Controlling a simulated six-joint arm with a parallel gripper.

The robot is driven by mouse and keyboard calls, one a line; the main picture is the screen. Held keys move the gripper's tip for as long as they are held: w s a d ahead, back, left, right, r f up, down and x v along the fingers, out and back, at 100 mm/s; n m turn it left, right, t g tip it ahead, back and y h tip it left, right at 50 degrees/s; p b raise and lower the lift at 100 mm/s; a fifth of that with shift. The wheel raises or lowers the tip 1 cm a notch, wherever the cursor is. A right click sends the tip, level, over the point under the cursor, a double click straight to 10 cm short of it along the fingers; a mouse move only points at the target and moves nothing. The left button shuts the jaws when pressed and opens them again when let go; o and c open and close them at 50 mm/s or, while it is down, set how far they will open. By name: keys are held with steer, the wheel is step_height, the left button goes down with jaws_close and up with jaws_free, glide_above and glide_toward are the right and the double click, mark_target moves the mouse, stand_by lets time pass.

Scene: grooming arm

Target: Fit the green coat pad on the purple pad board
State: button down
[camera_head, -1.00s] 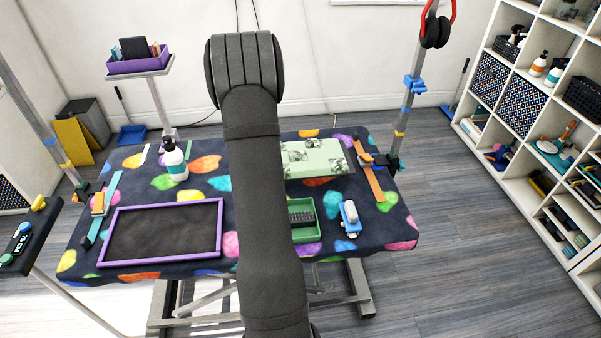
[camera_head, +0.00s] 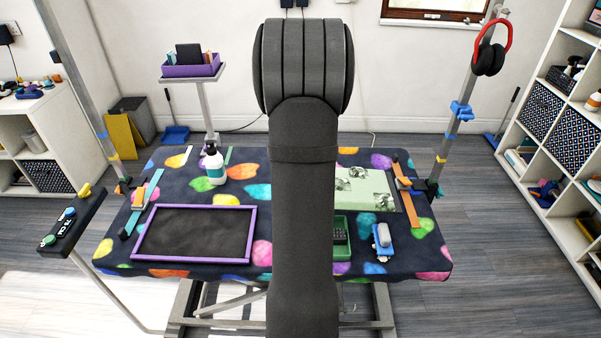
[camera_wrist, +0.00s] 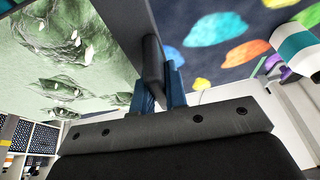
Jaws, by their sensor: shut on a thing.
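The green coat pad (camera_head: 368,190) is a pale green sheet with darker animal-coat pictures, at the right rear of the table in the head view; my arm covers its left part. In the wrist view its pictured face (camera_wrist: 55,45) fills the upper left, beside a grey edge. My gripper (camera_wrist: 160,78) has blue fingers shut at that grey edge, on what appears to be the pad. The head view hides my gripper behind the arm. The purple pad board (camera_head: 252,240), a purple frame around a dark, empty surface, lies on the table's left front.
A white bottle (camera_head: 215,165) stands behind the board. A green tray (camera_head: 342,250) and a blue-white brush (camera_head: 382,240) lie at the right front. Orange (camera_head: 412,203) and teal (camera_head: 143,203) strips lie near the sides. Posts rise at both table sides.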

steer(key=s+a+r, duration=0.1)
steer(key=s+a, duration=0.2)
steer(key=a, duration=1.2)
steer(key=s+a+r+y, duration=0.1)
steer(key=s+a+r, duration=0.1)
steer(key=a, duration=1.2)
steer(key=s+a+r+y, duration=0.1)
steer(key=s+a, duration=0.4)
steer(key=a, duration=1)
steer(key=shift+a+r, duration=0.2)
steer(key=shift+a, duration=0.1)
steer(key=shift+f, duration=0.2)
